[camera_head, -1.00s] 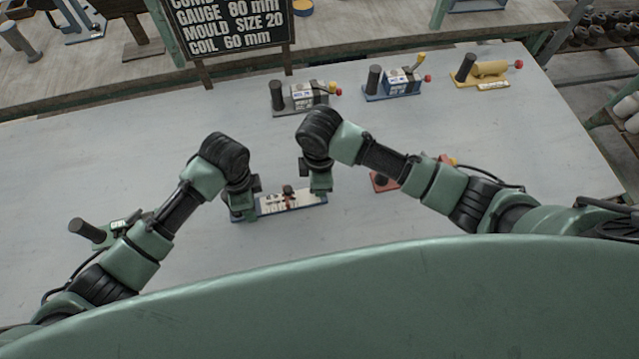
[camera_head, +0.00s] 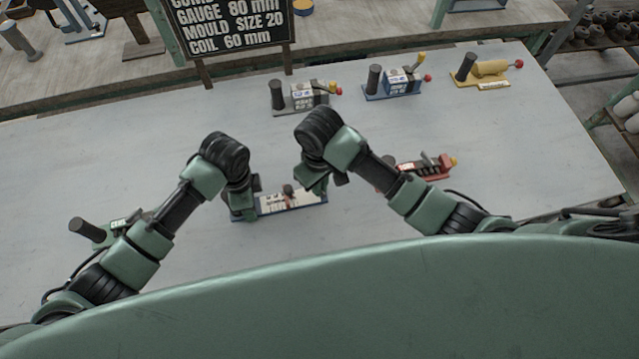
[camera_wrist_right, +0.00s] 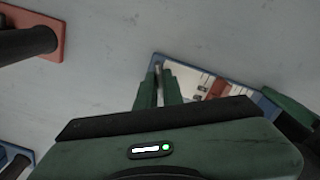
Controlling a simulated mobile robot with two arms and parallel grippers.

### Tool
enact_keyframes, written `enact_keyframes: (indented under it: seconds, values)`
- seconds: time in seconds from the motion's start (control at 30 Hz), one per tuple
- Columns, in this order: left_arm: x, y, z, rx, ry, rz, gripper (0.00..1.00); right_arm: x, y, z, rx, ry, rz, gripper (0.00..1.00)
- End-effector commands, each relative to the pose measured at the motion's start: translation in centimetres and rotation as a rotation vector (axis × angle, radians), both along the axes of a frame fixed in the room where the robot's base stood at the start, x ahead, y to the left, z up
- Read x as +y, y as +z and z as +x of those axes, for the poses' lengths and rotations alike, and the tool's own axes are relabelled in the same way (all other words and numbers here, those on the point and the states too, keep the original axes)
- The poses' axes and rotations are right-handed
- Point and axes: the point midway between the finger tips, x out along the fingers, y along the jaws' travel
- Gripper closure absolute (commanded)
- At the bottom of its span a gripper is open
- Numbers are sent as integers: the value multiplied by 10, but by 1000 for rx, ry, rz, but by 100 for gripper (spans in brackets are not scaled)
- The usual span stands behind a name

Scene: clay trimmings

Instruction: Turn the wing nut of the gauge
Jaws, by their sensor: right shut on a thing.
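The gauge (camera_head: 306,198) is a flat board with a blue edge and a pale, marked face, lying on the table between my grippers. It also shows in the right wrist view (camera_wrist_right: 245,92), with a reddish-brown piece across its face. My right gripper (camera_head: 311,188) is tilted over the gauge's right end. In the right wrist view its fingers (camera_wrist_right: 160,86) are shut on a thin grey upright piece, apparently the wing nut (camera_wrist_right: 159,72), at the board's corner. My left gripper (camera_head: 243,208) is at the gauge's left end; its fingertips are too small to read.
A red tool (camera_head: 425,168) lies right of my right gripper. A grey tool (camera_head: 297,103), a blue tool (camera_head: 380,92) and a yellow tool (camera_head: 492,84) stand along the back. A green tool (camera_head: 92,232) is at left. A sign (camera_head: 237,45) stands behind.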

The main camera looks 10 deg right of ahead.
Motion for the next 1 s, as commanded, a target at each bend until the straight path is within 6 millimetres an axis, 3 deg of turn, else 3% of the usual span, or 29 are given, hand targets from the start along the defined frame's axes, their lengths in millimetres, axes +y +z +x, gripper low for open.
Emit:
enact_keyframes:
  seconds: [0.4, 1.0]
  values:
    - [0, 0, 0, 1, 0, 1, 100, 1, 1, 0, -2, -220, 3, 100]
    - [0, 0, 0, 1, 0, 0, 100, 1, 1, 1, -2, -262, 2, 100]
